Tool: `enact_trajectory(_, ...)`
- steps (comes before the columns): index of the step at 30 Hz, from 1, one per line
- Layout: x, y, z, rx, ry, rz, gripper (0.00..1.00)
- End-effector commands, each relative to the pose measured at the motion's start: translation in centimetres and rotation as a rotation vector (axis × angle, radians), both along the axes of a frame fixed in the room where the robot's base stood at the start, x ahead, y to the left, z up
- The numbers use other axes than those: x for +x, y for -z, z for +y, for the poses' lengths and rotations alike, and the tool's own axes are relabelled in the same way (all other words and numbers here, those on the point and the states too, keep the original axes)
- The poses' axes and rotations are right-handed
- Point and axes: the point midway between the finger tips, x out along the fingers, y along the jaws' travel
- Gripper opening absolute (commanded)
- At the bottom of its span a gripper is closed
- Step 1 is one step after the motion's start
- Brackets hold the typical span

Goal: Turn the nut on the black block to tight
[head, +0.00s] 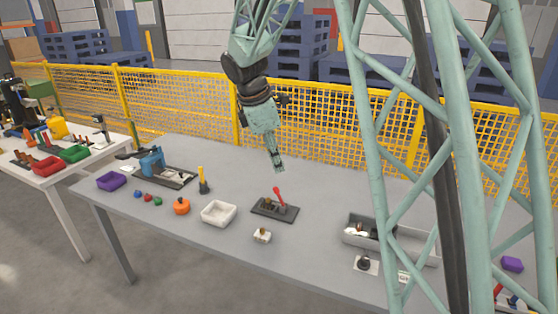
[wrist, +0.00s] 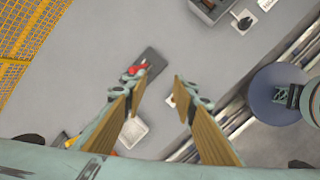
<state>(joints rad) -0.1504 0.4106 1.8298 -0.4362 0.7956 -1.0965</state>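A small black block (head: 364,264) stands on a white plate at the front right of the grey table in the head view. It seems to be the dark piece (wrist: 243,19) at the top right of the wrist view. Its nut is too small to make out, so I cannot tell how it is turned. My gripper (head: 279,166) hangs high above the table, pointing down, well to the left of the block and apart from it. In the wrist view my gripper (wrist: 158,80) has its two fingers spread, with nothing between them.
A dark plate with a red lever (head: 278,195) lies below my gripper. A white tray (head: 218,214), a small white block (head: 262,236) and an orange piece (head: 181,207) are left of the block. A grey bin (head: 418,246) stands beside it. A yellow fence (head: 190,107) runs behind.

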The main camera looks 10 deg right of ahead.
Motion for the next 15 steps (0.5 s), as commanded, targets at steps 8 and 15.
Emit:
enact_trajectory(8,-0.97,-0.71,-0.18,0.012,0.030,-0.010,0.26)
enact_trajectory(15,-1.07,-0.78,-0.19,0.013,0.033,-0.011,0.26)
